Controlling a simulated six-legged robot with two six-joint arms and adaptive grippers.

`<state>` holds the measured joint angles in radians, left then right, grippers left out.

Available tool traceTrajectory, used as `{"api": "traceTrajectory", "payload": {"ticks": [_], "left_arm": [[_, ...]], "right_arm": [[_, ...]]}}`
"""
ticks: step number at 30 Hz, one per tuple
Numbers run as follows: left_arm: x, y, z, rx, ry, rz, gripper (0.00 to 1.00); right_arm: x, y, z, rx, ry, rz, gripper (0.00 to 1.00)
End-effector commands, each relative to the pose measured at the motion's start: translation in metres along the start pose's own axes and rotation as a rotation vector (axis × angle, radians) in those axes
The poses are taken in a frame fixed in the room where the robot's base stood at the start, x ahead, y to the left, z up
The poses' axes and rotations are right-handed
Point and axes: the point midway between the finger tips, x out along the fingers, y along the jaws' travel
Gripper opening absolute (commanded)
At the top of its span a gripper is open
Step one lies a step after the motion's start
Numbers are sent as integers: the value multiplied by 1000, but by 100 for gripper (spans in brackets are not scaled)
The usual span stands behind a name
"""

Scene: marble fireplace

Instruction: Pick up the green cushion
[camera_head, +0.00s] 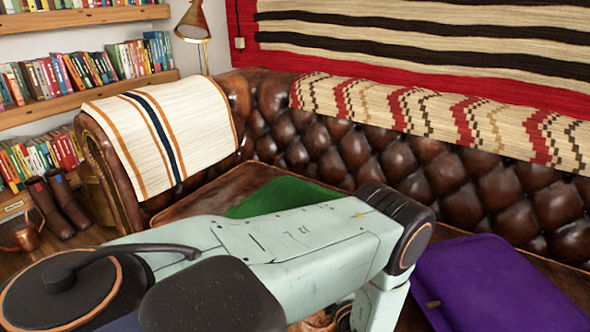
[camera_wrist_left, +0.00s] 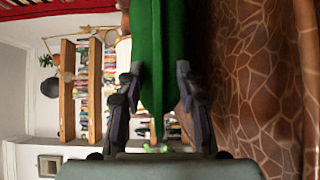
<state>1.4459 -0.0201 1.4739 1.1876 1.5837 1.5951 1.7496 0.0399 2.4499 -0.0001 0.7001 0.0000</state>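The green cushion (camera_head: 285,195) shows in the head view on the brown sofa seat, partly hidden behind my left arm. In the left wrist view the cushion (camera_wrist_left: 158,45) runs edge-on between the fingers of my left gripper (camera_wrist_left: 158,82), with a corner pointing toward the palm. Both fingers appear to press against its opposite faces, so the gripper looks shut on it. My left gripper is hidden in the head view. My right gripper is in neither view.
The tufted leather sofa back (camera_head: 405,170) rises behind the seat. A purple cushion (camera_head: 500,285) lies at the right. A striped blanket (camera_head: 165,130) covers the left armrest. A lamp (camera_head: 193,22), bookshelves (camera_head: 85,100) and boots (camera_head: 55,208) stand at the left.

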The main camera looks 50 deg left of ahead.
Motion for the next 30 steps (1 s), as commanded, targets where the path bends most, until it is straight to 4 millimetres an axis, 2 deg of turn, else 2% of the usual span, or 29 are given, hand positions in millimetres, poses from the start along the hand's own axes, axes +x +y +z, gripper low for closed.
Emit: {"api": "traceTrajectory", "payload": {"ticks": [5,18,30], "left_arm": [[1,1,2,-1,-1,0,36],[1,0,2,-1,-1,0,0],[1,1,2,-1,-1,0,0]], "right_arm": [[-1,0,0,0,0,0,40],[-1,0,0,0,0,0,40],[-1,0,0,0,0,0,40]]}}
